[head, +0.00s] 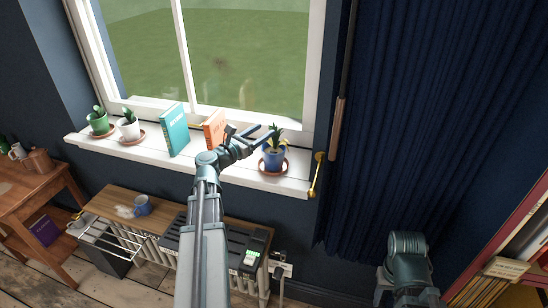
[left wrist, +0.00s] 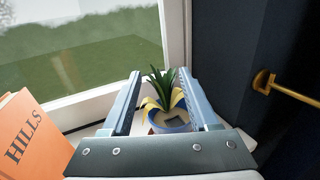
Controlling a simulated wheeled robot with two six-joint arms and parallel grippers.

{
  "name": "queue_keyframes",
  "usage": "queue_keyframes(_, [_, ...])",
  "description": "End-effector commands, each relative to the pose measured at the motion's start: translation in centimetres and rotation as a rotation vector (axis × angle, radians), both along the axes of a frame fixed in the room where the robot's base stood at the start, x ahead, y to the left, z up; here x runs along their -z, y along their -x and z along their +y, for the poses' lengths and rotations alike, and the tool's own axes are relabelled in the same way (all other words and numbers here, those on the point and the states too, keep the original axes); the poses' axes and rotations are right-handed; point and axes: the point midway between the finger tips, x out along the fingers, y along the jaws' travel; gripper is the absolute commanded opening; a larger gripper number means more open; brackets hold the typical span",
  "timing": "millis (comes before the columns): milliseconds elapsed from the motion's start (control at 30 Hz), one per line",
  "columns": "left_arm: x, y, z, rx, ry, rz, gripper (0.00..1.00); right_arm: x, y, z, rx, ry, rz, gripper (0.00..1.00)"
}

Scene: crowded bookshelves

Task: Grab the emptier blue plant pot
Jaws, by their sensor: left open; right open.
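A blue plant pot (head: 273,158) with a spiky green plant and yellow-edged leaves stands upright on a terracotta saucer (head: 285,169) at the right end of the windowsill. My left gripper (head: 260,134) is open and empty, just left of and above the pot, pointing toward it. In the left wrist view the plant and blue pot (left wrist: 172,124) appear ahead between the two open fingers; the pot's lower part is hidden by the gripper body. I see no contact. It is the only blue plant pot I can see. My right gripper is not in view; only part of that arm shows.
An orange book (head: 213,129) stands just left of my left gripper, with a teal book (head: 174,130) beyond it. A white pot (head: 129,129) and a green pot (head: 98,123) are further left. A brass curtain holdback (head: 318,172) juts out right of the sill.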

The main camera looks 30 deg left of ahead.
Motion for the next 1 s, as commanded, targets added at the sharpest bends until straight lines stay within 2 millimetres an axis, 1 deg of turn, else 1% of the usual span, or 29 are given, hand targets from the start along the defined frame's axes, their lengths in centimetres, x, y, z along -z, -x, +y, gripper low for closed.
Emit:
queue_keyframes(33, [0.0,-1.0,0.0,0.002,0.0,0.0,0.6,0.0,0.0,0.0,0.0,0.0,0.0,0.5])
queue_keyframes(100, [0.0,-1.7,-0.2,0.001,0.0,0.0,0.6,0.0,0.0,0.0,0.0,0.0,0.0,0.5])
queue_keyframes(233, [0.0,-2.4,-0.4,0.001,0.0,0.0,0.6,0.0,0.0,0.0,0.0,0.0,0.0,0.5])
queue_keyframes(467, [0.1,-2.6,-0.4,0.0,0.0,0.0,0.6,0.0,0.0,0.0,0.0,0.0,0.0,0.5])
queue_keyframes(567, [0.2,-3.5,-0.5,0.001,0.0,0.0,0.6,0.2,0.0,0.0,0.0,0.0,0.0,0.5])
queue_keyframes(833, [0.3,-7.2,-1.1,0.002,0.0,0.0,0.6,0.3,0.0,0.0,0.0,0.0,0.0,0.5])
queue_keyframes(900, [0.3,-7.6,-1.2,0.001,0.0,0.0,0.6,0.3,0.0,0.0,0.0,0.0,0.0,0.5])
queue_keyframes(1000, [0.3,-7.6,-1.2,-0.001,0.0,0.0,0.6,0.3,0.0,0.0,0.0,0.0,0.0,0.5])
